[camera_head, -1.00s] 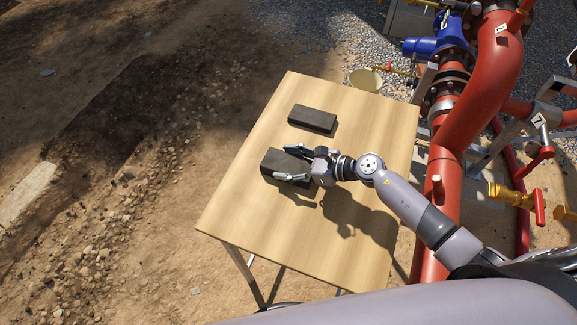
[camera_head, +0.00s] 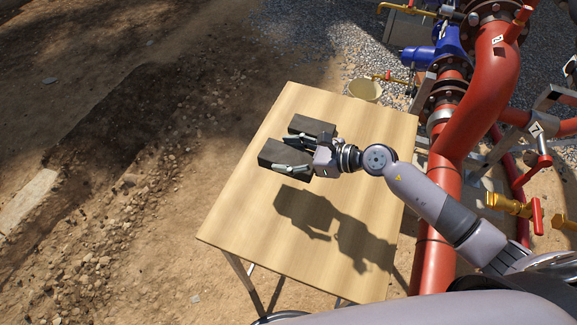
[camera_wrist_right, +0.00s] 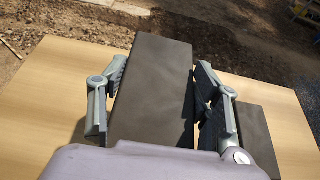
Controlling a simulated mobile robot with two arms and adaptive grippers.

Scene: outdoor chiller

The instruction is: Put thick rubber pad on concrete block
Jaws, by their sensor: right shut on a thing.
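My right gripper (camera_head: 300,157) is shut on a dark grey slab, which I take to be the thick rubber pad (camera_head: 277,152). It holds the pad above the wooden table, with the shadow cast apart from it. In the right wrist view the pad (camera_wrist_right: 152,85) sits between the two fingers (camera_wrist_right: 160,70). A second dark slab, which I take to be the concrete block (camera_head: 314,124), lies behind it, partly covered by the gripper. In the wrist view the block (camera_wrist_right: 262,140) is at the right, below the fingers. My left gripper is out of view.
The wooden table (camera_head: 255,225) is otherwise clear, with free room at the front and right. Red pipes (camera_head: 455,180) with a yellow valve (camera_head: 508,203) stand close to the right. A pale bucket (camera_head: 365,90) stands past the far edge.

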